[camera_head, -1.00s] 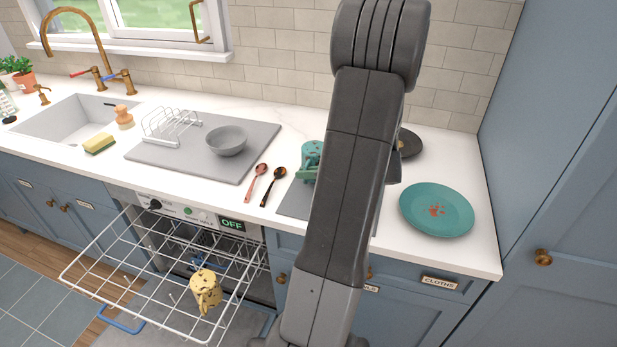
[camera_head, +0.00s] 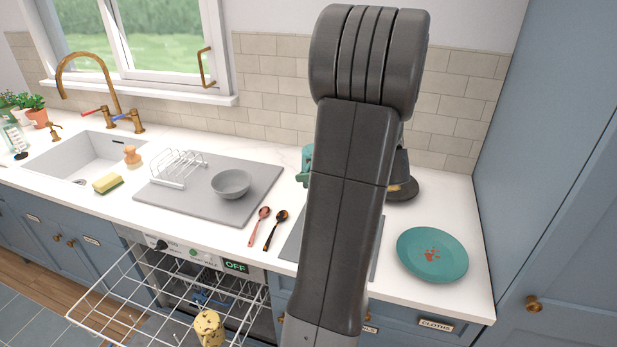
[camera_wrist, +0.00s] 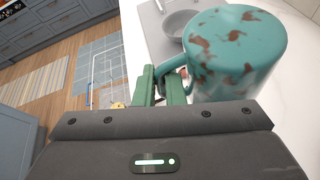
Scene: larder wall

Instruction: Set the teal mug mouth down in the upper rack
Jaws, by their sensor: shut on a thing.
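The teal mug (camera_wrist: 235,55) with brown stains fills the upper right of the wrist view. My gripper (camera_wrist: 168,85) has green fingers shut on its handle. The mug's opening does not show, and I cannot tell its exact tilt. The upper rack (camera_head: 130,308) is a white wire rack pulled out of the dishwasher at the lower left, and stands well left of and below the mug.
A yellow stained mug (camera_head: 209,329) stands in the rack's right part. On the counter are a grey bowl (camera_head: 231,184), a toast rack (camera_head: 178,168), two spoons (camera_head: 268,228) and a stained teal plate (camera_head: 432,254). A tall blue cabinet (camera_head: 550,190) borders the right.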

